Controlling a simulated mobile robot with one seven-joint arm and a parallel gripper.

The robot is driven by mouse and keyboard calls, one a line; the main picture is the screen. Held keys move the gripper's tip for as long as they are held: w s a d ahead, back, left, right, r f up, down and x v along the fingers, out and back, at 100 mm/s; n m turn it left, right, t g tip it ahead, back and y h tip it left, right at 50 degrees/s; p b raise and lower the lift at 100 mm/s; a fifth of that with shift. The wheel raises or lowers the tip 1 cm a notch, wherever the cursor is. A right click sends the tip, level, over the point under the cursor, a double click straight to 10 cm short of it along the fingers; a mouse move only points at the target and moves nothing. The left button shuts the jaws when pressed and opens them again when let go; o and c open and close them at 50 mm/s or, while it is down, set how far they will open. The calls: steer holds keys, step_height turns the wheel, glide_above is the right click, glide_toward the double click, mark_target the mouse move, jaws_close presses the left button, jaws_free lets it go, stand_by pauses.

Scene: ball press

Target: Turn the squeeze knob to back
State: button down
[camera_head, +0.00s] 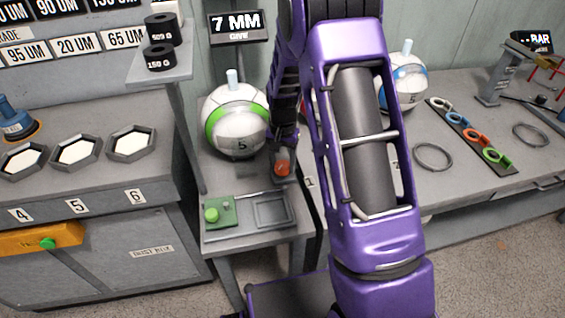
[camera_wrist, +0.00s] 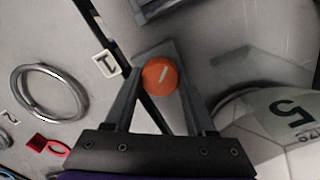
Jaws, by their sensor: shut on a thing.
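The squeeze knob is a round orange knob (camera_head: 282,168) on the small grey stand, just right of the ball with the green band (camera_head: 236,122). In the wrist view the knob (camera_wrist: 160,76) shows a short white mark on its face, tilted off upright. My gripper (camera_wrist: 158,88) has its two grey fingers on either side of the knob and is shut on it. In the head view my gripper (camera_head: 284,160) comes down from above and partly hides the knob's surroundings. The ball (camera_wrist: 278,118), marked 5, lies close beside one finger in the wrist view.
A green button plate (camera_head: 222,216) and a shallow grey tray (camera_head: 272,210) are in front of the knob. A "7 MM" sign (camera_head: 237,26) stands behind the ball. A metal ring (camera_head: 433,157) lies on the right bench. My purple arm covers the middle.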

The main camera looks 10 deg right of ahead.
mark_target(283, 165)
steer(key=n, duration=0.4)
steer(key=shift+n, duration=0.3)
steer(key=n, duration=0.4)
steer(key=shift+n, duration=0.3)
steer(key=shift+c, duration=1.2)
jaws_free()
steer(key=shift+p, duration=0.3)
step_height(283, 165, up, 18)
steer(key=p, duration=0.2)
steer(key=shift+f, duration=0.25)
